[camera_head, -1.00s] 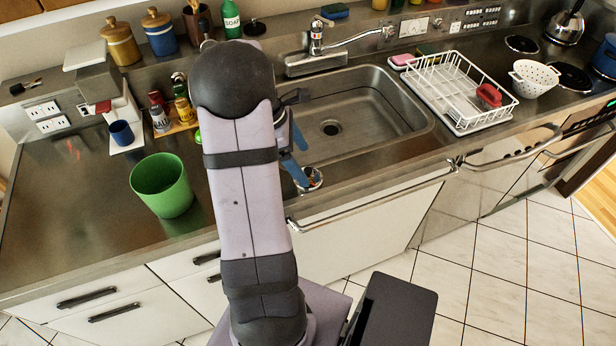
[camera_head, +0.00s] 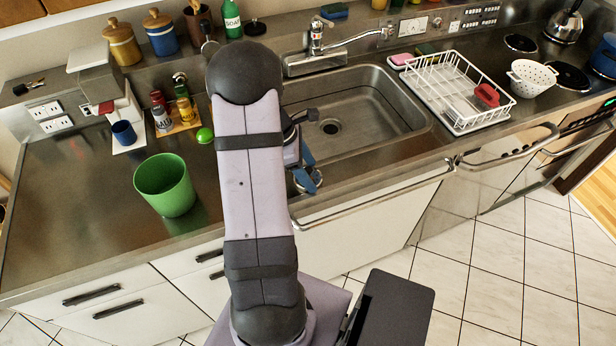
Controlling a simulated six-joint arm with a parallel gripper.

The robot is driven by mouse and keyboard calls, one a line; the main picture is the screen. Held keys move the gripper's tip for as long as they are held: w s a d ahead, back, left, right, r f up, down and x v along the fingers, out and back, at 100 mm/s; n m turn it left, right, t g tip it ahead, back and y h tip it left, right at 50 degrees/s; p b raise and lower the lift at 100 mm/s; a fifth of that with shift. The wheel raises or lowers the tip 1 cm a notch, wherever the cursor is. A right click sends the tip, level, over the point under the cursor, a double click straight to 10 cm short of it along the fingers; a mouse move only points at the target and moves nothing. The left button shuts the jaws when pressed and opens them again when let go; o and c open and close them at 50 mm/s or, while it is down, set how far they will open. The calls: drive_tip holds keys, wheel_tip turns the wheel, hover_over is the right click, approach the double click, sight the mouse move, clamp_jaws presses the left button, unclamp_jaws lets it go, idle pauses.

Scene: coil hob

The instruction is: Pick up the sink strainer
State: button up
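The sink strainer (camera_head: 317,180) is a small round metal piece on the counter strip in front of the sink. My gripper (camera_head: 307,174) points down at it, with blue fingers right over and beside the strainer. The fingers hide much of the strainer. I cannot tell whether they touch it or have closed on it. My own arm covers the left part of the sink (camera_head: 385,105).
A green bin (camera_head: 165,185) stands on the counter left of my arm, with a green ball (camera_head: 204,135) behind it. A white dish rack (camera_head: 447,92) is right of the sink, with the faucet (camera_head: 317,40) behind. The sink front edge has a rail.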

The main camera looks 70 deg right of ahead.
sight(307, 169)
drive_tip(key=shift+r, duration=0.15)
wheel_tip(307, 169, up, 10)
drive_tip(key=shift+f+b, duration=0.2)
drive_tip(key=shift+b, duration=0.85)
drive_tip(key=w+a+r+t+y+p, duration=0.2)
drive_tip(key=w+a, duration=0.3)
drive_tip(key=w, duration=0.4)
drive_tip(key=w+a+r+t+y+p, duration=0.2)
drive_tip(key=w+a, duration=0.3)
drive_tip(key=w, duration=0.3)
drive_tip(key=w+a+r+t+y+p, duration=0.1)
drive_tip(key=w+a+r+t+p, duration=0.1)
drive_tip(key=w+a, duration=0.3)
drive_tip(key=shift+w+a+r+t+y, duration=0.15)
drive_tip(key=shift+w+r+t, duration=0.1)
drive_tip(key=shift+w, duration=0.55)
drive_tip(key=shift+w+a+r+t+y, duration=0.1)
drive_tip(key=shift+w+r+t, duration=0.15)
drive_tip(key=shift+w, duration=0.5)
drive_tip(key=shift+w+a+r+t+y, duration=0.2)
drive_tip(key=shift+w+t, duration=0.1)
drive_tip(key=shift+w, duration=0.5)
drive_tip(key=shift+w+a+r+n+t+y, duration=0.35)
drive_tip(key=shift+w+a+r+n+y, duration=0.1)
drive_tip(key=shift+r+y, duration=0.2)
drive_tip(key=shift+w+a+r+n+t+y, duration=0.35)
drive_tip(key=shift+a+r+n+y, duration=0.15)
drive_tip(key=shift+y, duration=0.2)
